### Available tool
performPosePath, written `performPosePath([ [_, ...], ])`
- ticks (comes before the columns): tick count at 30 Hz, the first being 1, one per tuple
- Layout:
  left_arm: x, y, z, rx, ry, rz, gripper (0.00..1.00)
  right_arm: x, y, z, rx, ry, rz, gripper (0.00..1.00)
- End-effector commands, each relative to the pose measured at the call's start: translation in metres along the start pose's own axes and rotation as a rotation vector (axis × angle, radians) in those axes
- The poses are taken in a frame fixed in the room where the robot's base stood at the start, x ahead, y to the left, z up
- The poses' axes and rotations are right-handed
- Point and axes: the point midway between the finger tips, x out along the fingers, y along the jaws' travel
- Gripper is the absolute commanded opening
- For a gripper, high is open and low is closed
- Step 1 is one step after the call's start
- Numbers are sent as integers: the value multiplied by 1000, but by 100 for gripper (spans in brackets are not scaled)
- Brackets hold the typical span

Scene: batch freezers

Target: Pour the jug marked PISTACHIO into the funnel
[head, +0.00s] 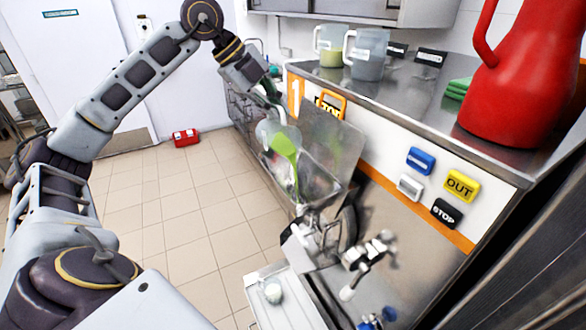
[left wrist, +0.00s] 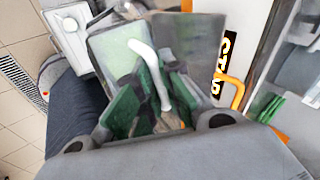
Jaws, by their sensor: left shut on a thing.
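A clear jug (head: 270,132) with green liquid is tilted in the head view, its label not readable. My left gripper (head: 268,92) is shut on its handle, which shows as a pale bar (left wrist: 150,72) between green finger pads in the left wrist view. Green liquid (head: 286,150) runs down from the jug over the open metal funnel (head: 320,180), whose raised lid (head: 333,138) stands just right of the jug. Whether all the liquid lands inside cannot be told. My right gripper is not in view.
Two more jugs, one with pale green contents (head: 331,58) and one greyish (head: 367,62), stand on the steel counter (head: 400,95). A large red jug (head: 515,90) stands nearer. The front panel has an OUT button (head: 459,186) and a STOP button (head: 445,213). Taps (head: 370,252) project below the funnel.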

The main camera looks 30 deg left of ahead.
Motion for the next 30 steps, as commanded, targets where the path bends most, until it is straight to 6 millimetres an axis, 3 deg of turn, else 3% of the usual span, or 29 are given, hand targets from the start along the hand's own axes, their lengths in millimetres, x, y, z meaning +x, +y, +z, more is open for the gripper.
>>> performPosePath([
  [30, -3, -4, -12, 71, -104, 1, 0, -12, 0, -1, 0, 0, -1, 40],
])
